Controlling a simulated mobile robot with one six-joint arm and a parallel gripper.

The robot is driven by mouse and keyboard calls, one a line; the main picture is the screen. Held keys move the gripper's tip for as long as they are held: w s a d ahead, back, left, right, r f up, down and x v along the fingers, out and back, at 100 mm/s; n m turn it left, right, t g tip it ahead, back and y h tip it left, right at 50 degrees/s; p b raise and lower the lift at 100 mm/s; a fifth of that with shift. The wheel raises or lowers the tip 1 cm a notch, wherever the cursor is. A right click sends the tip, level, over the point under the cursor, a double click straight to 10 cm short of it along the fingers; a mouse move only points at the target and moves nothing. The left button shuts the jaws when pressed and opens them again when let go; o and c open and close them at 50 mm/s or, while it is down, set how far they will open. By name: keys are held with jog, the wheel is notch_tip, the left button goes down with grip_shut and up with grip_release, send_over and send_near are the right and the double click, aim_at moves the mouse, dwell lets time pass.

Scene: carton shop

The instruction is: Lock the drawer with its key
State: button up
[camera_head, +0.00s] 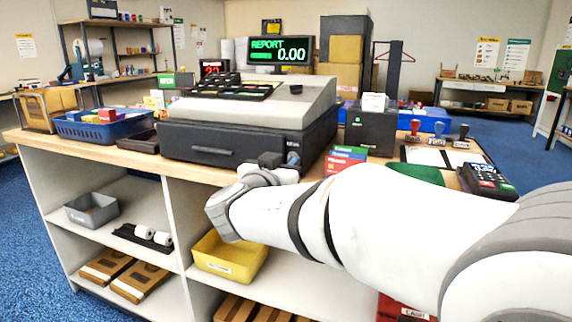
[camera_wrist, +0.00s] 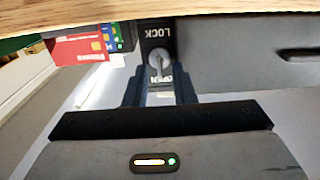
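The dark drawer (camera_head: 212,152) sits under the cash register on the counter and looks closed. Its front also shows in the wrist view (camera_wrist: 235,60), which is upside down. There, a black lock plate reads LOCK and OPEN, and a grey key (camera_wrist: 158,62) sits in it, its end lying at the OPEN label. My gripper (camera_wrist: 159,92) is open, its two dark fingers apart on either side of the lower plate, just short of the key. I cannot tell whether they touch it. In the head view my gripper (camera_head: 272,162) is at the drawer front's right end and hides the lock.
The cash register (camera_head: 250,98) stands on the drawer. A blue basket (camera_head: 105,125) is to the left. Coloured cards (camera_head: 345,158), a black box (camera_head: 370,130) and a card terminal (camera_head: 487,180) are to the right. Shelves with a yellow bin (camera_head: 230,258) lie below the counter edge.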

grip_shut()
